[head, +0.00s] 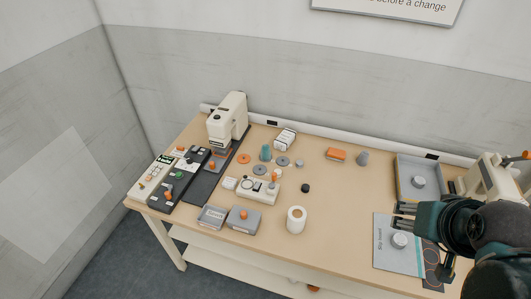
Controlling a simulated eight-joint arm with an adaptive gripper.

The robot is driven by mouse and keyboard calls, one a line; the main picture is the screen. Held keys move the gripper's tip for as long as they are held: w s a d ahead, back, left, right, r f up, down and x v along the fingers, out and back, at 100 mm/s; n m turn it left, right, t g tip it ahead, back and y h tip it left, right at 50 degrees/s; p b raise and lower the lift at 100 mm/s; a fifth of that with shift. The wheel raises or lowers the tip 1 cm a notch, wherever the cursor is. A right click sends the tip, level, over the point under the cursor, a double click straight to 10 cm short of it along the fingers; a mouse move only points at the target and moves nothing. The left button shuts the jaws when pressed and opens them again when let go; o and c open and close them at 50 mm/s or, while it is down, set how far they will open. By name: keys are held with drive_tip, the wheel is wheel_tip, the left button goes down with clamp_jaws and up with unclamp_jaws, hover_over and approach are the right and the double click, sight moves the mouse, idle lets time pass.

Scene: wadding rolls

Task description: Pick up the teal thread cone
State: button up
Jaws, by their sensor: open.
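The teal thread cone (265,153) stands upright on the table, left of the middle and toward the back, near the cream machine. My gripper (403,216) is at the right side of the table, above the pale blue sheet (388,256). It is open, with nothing visible between its fingers. It is far to the right of the teal cone and apart from it. No part of the cone's upper body is hidden.
Grey discs (259,170) and a cream dial box (258,190) lie close to the cone. The table's centre right (345,200) is clear.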

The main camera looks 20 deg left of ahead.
drive_tip(key=shift+w, duration=0.1)
drive_tip(key=w+a+r+n+g+y+p, duration=0.1)
drive_tip(key=w+a+r+n+g, duration=0.2)
drive_tip(key=w+a, duration=0.65)
drive_tip(key=w+a+r+n, duration=0.2)
drive_tip(key=w+a+n, duration=0.35)
drive_tip(key=w, duration=0.75)
drive_tip(key=n+g+h+p, duration=0.15)
drive_tip(key=n+g, duration=0.25)
drive_tip(key=n, duration=0.7)
hover_over(266, 145)
drive_tip(key=shift+y, duration=0.25)
drive_tip(key=f, duration=2.4)
drive_tip(key=shift+s+d, duration=0.15)
drive_tip(key=shift+d, duration=0.1)
drive_tip(key=shift+a+f, duration=0.3)
drive_tip(key=shift+f, duration=0.1)
